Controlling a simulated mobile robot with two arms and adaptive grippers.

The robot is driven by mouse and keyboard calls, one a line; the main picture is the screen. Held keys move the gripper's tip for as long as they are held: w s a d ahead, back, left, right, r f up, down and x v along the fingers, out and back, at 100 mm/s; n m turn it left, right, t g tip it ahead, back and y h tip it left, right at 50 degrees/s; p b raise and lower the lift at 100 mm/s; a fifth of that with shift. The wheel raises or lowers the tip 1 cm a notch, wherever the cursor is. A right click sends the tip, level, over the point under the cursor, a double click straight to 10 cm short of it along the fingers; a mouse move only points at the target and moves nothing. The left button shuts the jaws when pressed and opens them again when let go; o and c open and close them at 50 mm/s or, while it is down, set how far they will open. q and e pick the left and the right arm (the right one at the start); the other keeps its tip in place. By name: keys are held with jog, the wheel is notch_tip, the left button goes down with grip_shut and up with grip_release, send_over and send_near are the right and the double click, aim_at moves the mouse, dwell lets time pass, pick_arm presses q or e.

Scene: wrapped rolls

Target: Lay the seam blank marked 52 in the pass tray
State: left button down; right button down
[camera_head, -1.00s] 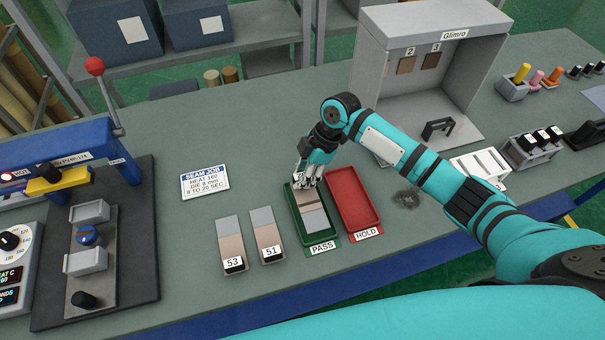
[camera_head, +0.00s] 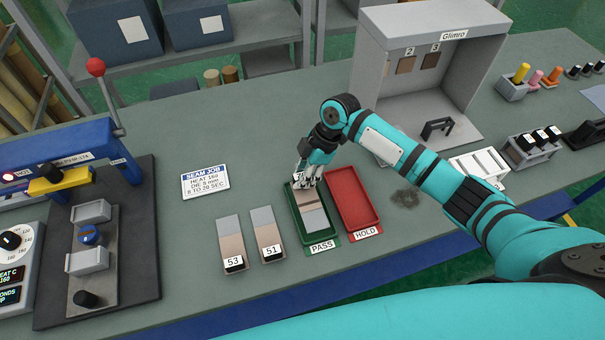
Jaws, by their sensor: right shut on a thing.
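The green pass tray (camera_head: 328,239) stands mid-bench with a PASS label at its front. A seam blank (camera_head: 315,218), grey at the near part and brownish behind, lies in it or just over its floor; I cannot tell which. My right gripper (camera_head: 305,185) is at the far end of the tray, shut on that blank's far end. Its number is hidden by the gripper. Blank 53 (camera_head: 231,243) and blank 51 (camera_head: 266,234) lie side by side on the bench left of the tray. My left gripper is not in view.
The red HOLD tray (camera_head: 353,197) is empty, right beside the pass tray. A seam job card (camera_head: 205,181) lies to the left. A sealing machine (camera_head: 60,170) stands at far left, and a grey open booth (camera_head: 430,80) stands behind my right arm.

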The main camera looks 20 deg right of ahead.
jog(key=shift+f+b, duration=0.85)
jog(key=shift+f, duration=0.5)
jog(key=c, duration=1)
grip_release()
jog(key=shift+c, duration=0.2)
jog(key=v, duration=1.2)
